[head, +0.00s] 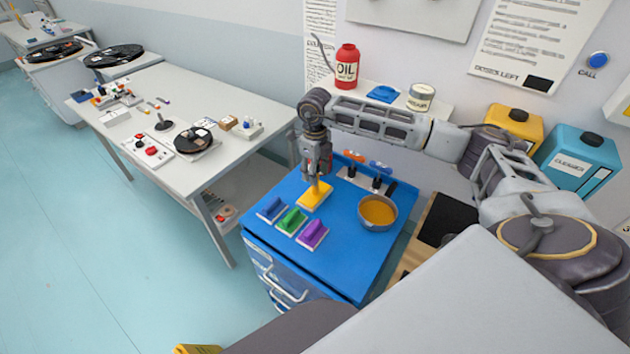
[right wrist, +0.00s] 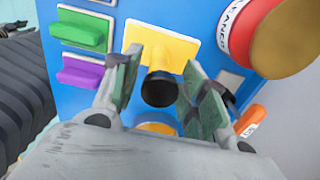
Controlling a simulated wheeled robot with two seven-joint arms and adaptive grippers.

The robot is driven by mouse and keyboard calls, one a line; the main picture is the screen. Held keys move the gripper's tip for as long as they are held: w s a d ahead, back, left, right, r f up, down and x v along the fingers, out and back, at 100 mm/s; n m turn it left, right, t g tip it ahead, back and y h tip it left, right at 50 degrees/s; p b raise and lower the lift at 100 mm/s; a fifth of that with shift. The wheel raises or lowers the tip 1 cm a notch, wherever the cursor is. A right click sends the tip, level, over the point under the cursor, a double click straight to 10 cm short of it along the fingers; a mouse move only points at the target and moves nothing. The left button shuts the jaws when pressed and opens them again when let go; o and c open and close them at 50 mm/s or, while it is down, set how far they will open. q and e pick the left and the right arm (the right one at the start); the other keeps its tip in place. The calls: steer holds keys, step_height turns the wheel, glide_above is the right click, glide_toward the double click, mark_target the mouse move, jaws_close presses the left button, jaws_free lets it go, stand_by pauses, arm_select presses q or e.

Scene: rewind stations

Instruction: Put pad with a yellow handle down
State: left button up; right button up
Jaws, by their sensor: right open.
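The pad with a yellow handle (head: 313,197) rests on the blue cart top (head: 345,262), behind the green-handled pad (head: 291,221) and the purple-handled pad (head: 312,235). My right gripper (head: 318,180) points down right above the yellow handle. In the right wrist view, the yellow handle (right wrist: 165,45) shows beyond the fingers (right wrist: 160,95), which stand apart on either side of a dark round part. I cannot tell what that part is. The fingers are open and hold nothing that I can see. My left gripper is not in view.
A blue-handled pad (head: 271,209) lies left of the green one. A bowl of amber liquid (head: 378,210) stands close on the right. Orange- and blue-handled tools (head: 379,168) stand behind. The cart's front right is clear.

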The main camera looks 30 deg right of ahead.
steer(key=shift+r+b, duration=0.65)
steer(key=shift+r, duration=2.7)
